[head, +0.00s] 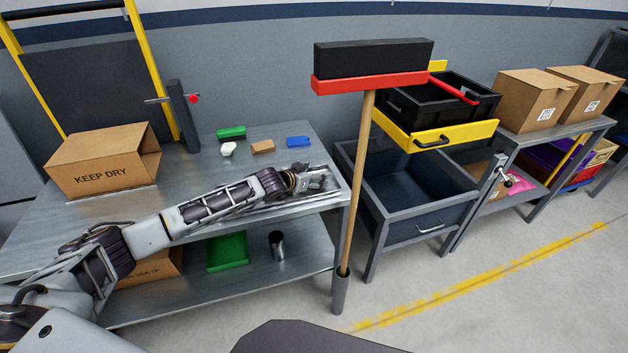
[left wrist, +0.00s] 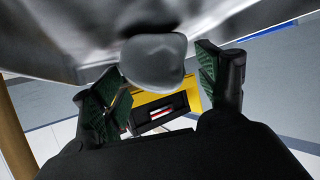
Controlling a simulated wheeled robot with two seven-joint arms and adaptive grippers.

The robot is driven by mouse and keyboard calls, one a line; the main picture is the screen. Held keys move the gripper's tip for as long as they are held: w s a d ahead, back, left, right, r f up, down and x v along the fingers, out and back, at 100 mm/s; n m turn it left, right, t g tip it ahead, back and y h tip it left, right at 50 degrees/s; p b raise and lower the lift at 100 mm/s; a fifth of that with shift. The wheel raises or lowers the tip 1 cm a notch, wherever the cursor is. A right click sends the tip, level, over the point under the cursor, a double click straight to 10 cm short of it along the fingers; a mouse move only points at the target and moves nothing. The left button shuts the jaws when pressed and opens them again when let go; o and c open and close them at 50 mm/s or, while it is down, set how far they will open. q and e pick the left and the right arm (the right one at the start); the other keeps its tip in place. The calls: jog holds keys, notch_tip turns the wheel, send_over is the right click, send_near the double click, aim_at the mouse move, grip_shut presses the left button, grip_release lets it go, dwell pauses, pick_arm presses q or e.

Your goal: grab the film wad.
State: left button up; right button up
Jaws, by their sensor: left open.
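In the left wrist view a smooth, pale grey rounded lump, seemingly the film wad (left wrist: 153,62), lies against the grey metal surface. It sits at the mouth between the two fingers of my left gripper (left wrist: 158,78). The fingers are open with green-lined pads, and a gap shows beside the lump, so they are not closed on it. In the head view my left gripper (head: 322,181) is low over the right end of the metal table (head: 200,183). There I cannot make out the wad apart from the gripper. My right gripper is not in view.
A white lump (head: 228,149), a green-and-black brush (head: 231,133), a tan block (head: 262,147) and a blue item (head: 298,141) lie behind my arm. A KEEP DRY carton (head: 104,162) stands left. An upright broom (head: 358,190) stands close to the table's right end.

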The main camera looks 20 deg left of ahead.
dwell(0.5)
pick_arm(q)
jog(key=c, duration=0.9)
